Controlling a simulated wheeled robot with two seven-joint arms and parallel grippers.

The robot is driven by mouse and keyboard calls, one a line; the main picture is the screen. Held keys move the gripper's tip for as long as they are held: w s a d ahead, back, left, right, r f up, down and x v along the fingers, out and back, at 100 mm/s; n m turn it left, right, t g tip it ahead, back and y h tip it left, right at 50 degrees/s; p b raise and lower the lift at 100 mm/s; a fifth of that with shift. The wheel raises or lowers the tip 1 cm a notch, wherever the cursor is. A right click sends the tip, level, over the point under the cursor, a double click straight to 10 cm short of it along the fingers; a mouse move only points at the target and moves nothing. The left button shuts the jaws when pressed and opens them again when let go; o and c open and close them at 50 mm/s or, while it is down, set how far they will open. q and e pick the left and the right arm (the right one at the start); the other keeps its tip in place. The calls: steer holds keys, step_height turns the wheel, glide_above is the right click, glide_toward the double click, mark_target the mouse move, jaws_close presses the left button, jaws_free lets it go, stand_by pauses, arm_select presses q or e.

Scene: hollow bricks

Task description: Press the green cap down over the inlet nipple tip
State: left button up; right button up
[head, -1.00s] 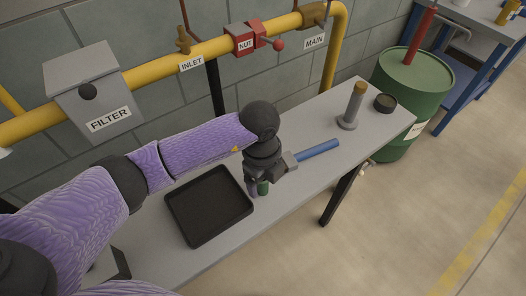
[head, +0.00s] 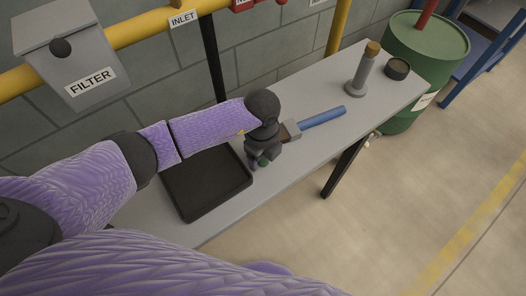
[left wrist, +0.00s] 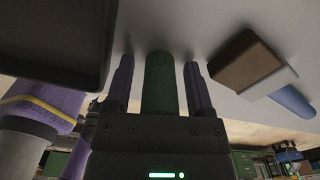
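The green cap (head: 263,162) stands on the grey bench, right of the black tray. My left gripper (head: 257,163) is down at the cap, partly hiding it. In the left wrist view the dark green cap (left wrist: 160,85) is between the two fingers, with a narrow gap visible on each side, so the gripper looks open around it. The yellow pipe carries an INLET label (head: 183,18) near the top edge of the head view. The nipple tip itself is not in view. My right gripper is not in view.
The black tray (head: 183,207) lies just left of the gripper.

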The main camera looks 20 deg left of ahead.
arm_select(q)
jaws_close()
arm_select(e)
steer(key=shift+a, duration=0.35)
arm_select(q)
steer(key=shift+r, duration=0.1)
